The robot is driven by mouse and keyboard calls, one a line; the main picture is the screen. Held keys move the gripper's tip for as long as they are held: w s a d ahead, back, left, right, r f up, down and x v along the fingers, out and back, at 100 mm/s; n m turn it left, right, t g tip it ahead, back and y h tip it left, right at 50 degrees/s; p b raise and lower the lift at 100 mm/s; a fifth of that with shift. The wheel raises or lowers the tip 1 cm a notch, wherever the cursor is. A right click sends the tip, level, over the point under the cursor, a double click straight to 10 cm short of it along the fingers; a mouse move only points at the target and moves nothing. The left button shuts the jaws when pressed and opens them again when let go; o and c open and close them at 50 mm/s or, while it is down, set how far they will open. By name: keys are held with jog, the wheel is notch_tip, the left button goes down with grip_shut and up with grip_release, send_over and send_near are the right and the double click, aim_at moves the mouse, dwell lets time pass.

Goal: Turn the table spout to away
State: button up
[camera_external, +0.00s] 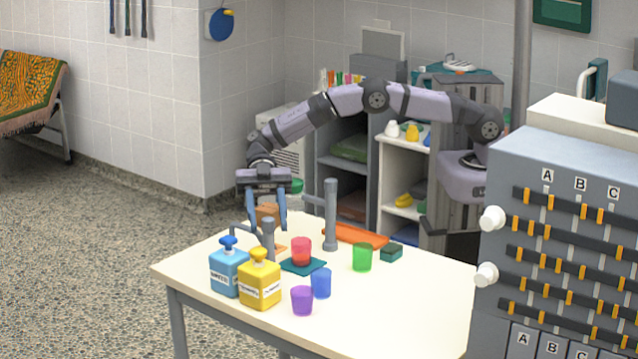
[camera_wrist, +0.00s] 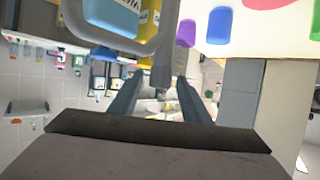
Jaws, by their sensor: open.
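Two grey pipe fixtures stand on the table: a shorter one (camera_external: 268,240) near the left edge with an arm reaching left, and a taller one (camera_external: 331,215) farther right with a short arm reaching left. I cannot tell for certain which is the table spout. My gripper (camera_external: 265,222) points down at the table's far-left side, above and beside the shorter fixture. Its two blue fingers are apart. In the wrist view a grey pipe (camera_wrist: 162,62) reaches toward the gap between the fingertips (camera_wrist: 160,82); contact cannot be told. A brown block (camera_external: 266,212) shows between the fingers.
A blue bottle (camera_external: 228,272) and a yellow bottle (camera_external: 260,285) stand close in front of the shorter fixture. Red (camera_external: 301,251), blue (camera_external: 321,283), purple (camera_external: 302,300) and green (camera_external: 362,257) cups stand to the right. An orange tray (camera_external: 357,236) lies behind. The table's front right is clear.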

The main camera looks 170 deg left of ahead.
jog(key=b+v, duration=0.2)
jog(key=v, duration=0.5)
jog(key=shift+r, duration=0.1)
